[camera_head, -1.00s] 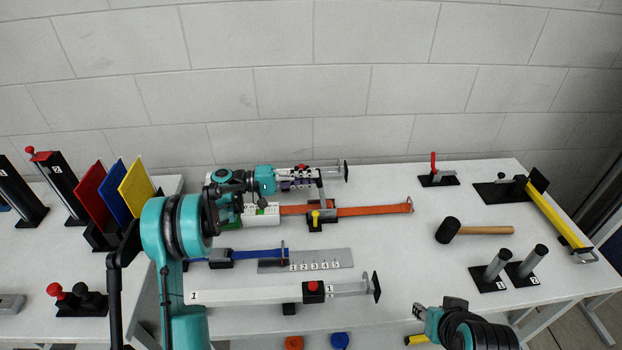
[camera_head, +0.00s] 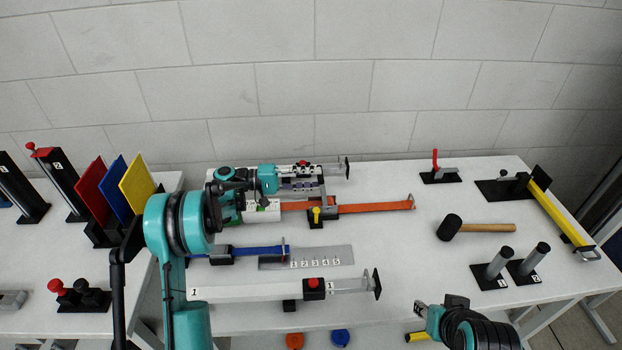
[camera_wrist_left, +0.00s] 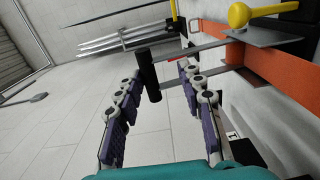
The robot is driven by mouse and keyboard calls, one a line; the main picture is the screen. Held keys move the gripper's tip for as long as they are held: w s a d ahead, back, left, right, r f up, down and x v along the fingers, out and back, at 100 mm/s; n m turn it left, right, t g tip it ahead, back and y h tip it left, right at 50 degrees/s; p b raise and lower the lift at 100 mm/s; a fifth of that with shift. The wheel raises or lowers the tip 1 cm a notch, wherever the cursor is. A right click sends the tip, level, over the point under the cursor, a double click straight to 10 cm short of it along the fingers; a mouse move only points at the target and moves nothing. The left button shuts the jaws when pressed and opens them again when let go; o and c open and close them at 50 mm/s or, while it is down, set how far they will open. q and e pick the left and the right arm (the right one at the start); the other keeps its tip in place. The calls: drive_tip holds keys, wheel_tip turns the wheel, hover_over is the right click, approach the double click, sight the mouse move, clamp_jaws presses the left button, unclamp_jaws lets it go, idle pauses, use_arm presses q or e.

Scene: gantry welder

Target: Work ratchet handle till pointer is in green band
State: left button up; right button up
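The ratchet sits on an orange strap (camera_head: 370,207) and has a yellow knob (camera_head: 316,214). Its metal lever stands up behind the knob. In the left wrist view its black bar handle (camera_wrist_left: 148,75) lies between the fingertips, joined by metal arms to the orange strap (camera_wrist_left: 265,65) and yellow knob (camera_wrist_left: 238,14). My left gripper (camera_head: 305,187) is at the lever. Its purple-padded fingers (camera_wrist_left: 160,85) are apart, with gaps beside the handle. A small white and green piece (camera_head: 262,211) shows beside my left wrist; I cannot make out a pointer. My right gripper (camera_head: 424,312) is at the front edge, its fingers unclear.
A white beam with a red knob (camera_head: 313,284) lies in front, and a blue strap (camera_head: 262,252) with a numbered plate (camera_head: 330,257) lies between.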

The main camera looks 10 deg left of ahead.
use_arm(q)
drive_tip(key=shift+a, duration=0.1)
drive_tip(key=v, duration=1.2)
drive_tip(key=s+d+r+y, duration=0.4)
drive_tip(key=s+d+y, duration=0.4)
drive_tip(key=s+d, duration=0.3)
drive_tip(key=s+f+m+y, duration=0.1)
drive_tip(key=s+y, duration=0.2)
drive_tip(key=s, duration=0.3)
drive_tip(key=s+a+f+m+t+y, duration=0.1)
drive_tip(key=s+f+y, duration=0.1)
drive_tip(key=s, duration=0.4)
drive_tip(key=s+f+t+y, duration=0.1)
drive_tip(key=s+f+y, duration=0.1)
drive_tip(key=s, duration=0.4)
drive_tip(key=shift+a+f+m+y, duration=0.2)
drive_tip(key=shift+a+m+y, duration=0.2)
drive_tip(key=shift+y, duration=0.4)
drive_tip(key=shift+s+a+f, duration=0.2)
drive_tip(key=shift+s+a, duration=0.05)
drive_tip(key=shift+s, duration=0.1)
